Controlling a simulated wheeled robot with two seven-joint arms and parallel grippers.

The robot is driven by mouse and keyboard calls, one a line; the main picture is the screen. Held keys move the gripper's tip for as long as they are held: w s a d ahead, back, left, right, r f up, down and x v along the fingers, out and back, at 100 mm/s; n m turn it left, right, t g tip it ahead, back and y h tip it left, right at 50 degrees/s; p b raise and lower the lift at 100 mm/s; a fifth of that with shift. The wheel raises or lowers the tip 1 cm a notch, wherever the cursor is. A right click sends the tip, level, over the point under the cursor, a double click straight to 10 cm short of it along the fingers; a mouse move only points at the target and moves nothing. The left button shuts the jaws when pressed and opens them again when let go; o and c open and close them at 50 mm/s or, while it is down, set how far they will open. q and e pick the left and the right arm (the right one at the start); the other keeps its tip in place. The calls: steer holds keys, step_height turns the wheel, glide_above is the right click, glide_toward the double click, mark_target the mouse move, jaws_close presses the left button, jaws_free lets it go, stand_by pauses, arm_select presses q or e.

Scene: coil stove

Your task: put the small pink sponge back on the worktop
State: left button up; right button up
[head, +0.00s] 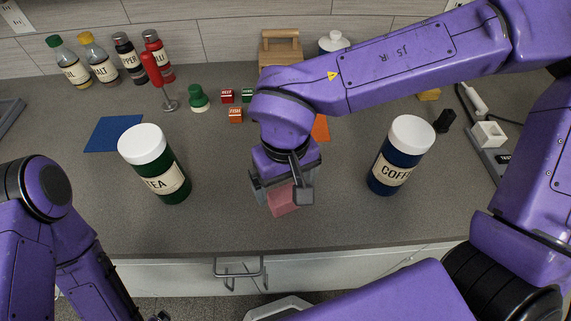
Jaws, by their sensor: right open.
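The small pink sponge (283,200) is at the front middle of the worktop (225,215), between the tea and coffee jars. My right gripper (284,197) reaches down over it from above, with its jaws open and a finger on either side of the sponge. The gripper hides part of the sponge. I cannot tell whether the sponge rests fully on the worktop. My left arm is low at the left, and its gripper is out of view below the picture.
A green tea jar (155,166) stands left of the gripper, a blue coffee jar (398,158) right of it. Bottles line the back left. The front edge and a drawer handle (239,268) are close below.

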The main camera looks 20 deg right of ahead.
mark_target(286, 196)
step_height(286, 196, up, 7)
steer(key=shift+f, duration=0.2)
